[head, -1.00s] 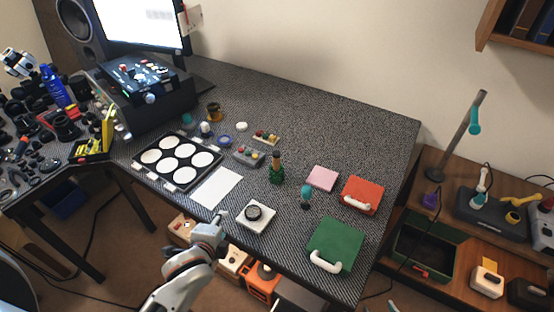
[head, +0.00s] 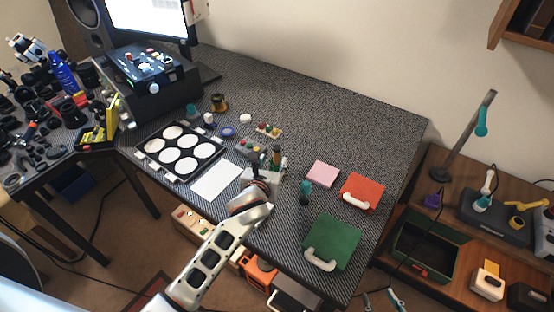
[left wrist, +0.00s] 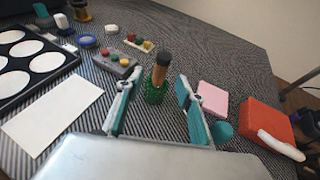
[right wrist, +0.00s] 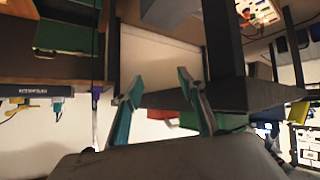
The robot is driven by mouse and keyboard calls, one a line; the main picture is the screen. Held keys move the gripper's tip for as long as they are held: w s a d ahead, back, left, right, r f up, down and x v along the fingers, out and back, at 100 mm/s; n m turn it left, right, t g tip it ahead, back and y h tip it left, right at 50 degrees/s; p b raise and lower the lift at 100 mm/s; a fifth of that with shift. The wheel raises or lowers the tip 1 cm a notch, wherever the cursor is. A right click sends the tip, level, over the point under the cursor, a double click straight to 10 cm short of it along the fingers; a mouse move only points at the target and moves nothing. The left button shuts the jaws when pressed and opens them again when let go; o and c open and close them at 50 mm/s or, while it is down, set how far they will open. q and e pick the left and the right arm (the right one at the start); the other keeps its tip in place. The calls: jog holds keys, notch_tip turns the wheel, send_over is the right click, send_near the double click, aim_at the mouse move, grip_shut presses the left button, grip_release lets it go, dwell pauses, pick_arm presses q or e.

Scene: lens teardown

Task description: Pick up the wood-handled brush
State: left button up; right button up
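The wood-handled brush seems to be the upright piece with a tan and black top over a green lower part. It stands on the desk in the head view (head: 277,154) and between the fingers in the left wrist view (left wrist: 160,72). My left gripper (head: 274,161) is open, with one teal-padded finger on each side of the brush in the left wrist view (left wrist: 159,80). No contact shows. My right gripper (right wrist: 160,78) is open and empty, away from the brush.
A white sheet (head: 217,181) and a tray of white discs (head: 150,148) lie left of my gripper. A teal-topped piece (head: 305,188), pink pad (head: 323,173), red box (head: 361,192) and green box (head: 331,243) are to the right.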

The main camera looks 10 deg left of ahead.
aim_at(276, 155)
pick_arm(q)
jog(key=x, duration=0.6)
jog(key=shift+w+d+f+b, duration=0.1)
jog(key=shift+w+f+b, duration=0.05)
jog(key=shift+w+b, duration=0.25)
grip_shut()
